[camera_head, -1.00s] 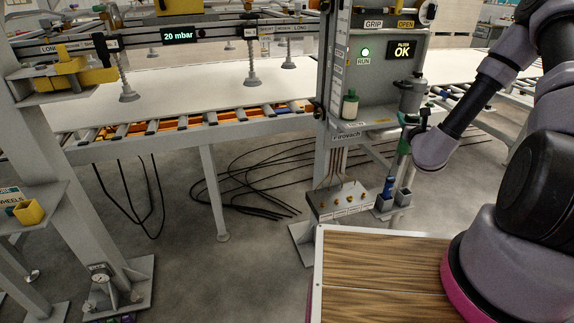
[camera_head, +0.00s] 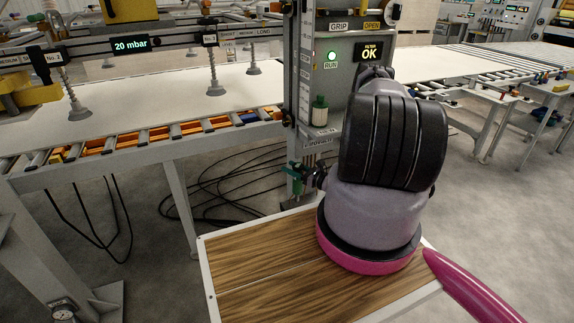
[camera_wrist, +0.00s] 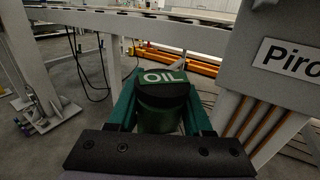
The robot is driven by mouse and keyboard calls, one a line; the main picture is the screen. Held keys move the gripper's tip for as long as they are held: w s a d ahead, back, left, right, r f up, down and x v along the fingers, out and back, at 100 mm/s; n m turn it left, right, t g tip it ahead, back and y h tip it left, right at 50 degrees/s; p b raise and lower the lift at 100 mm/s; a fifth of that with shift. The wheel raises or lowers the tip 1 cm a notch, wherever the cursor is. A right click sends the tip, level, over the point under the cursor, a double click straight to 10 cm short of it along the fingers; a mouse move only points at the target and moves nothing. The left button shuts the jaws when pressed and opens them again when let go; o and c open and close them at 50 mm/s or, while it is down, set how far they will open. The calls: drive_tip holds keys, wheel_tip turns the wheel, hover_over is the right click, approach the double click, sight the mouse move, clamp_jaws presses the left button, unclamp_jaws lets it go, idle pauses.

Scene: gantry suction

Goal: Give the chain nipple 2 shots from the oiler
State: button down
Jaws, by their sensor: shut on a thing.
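My gripper (camera_wrist: 160,92) has its two teal fingers closed on either side of the dark green oiler (camera_wrist: 160,112). The oiler's top with the white word OIL faces the wrist camera; its spout is out of sight. In the head view the green oiler and fingers (camera_head: 297,178) show small at the foot of the grey column, left of my forearm. I cannot make out the chain nipple in either view now. The lower front of the column is hidden by my arm and the wooden top.
The grey column (camera_head: 305,75) carries a panel with a lit RUN lamp (camera_head: 332,57) and a green-capped bottle (camera_head: 319,112). A roller conveyor (camera_head: 150,138) with a pale board lies left. The wooden top (camera_head: 260,250) lies below my arm. Black hoses lie on the floor.

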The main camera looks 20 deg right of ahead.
sight(297, 184)
drive_tip(key=shift+d+f, duration=0.15)
drive_tip(key=shift+f, duration=0.3)
drive_tip(key=shift+s+d, duration=0.15)
drive_tip(key=shift+f, duration=2.85)
drive_tip(key=shift+r, duration=0.5)
drive_tip(key=shift+f, duration=0.6)
drive_tip(key=shift+r, duration=0.15)
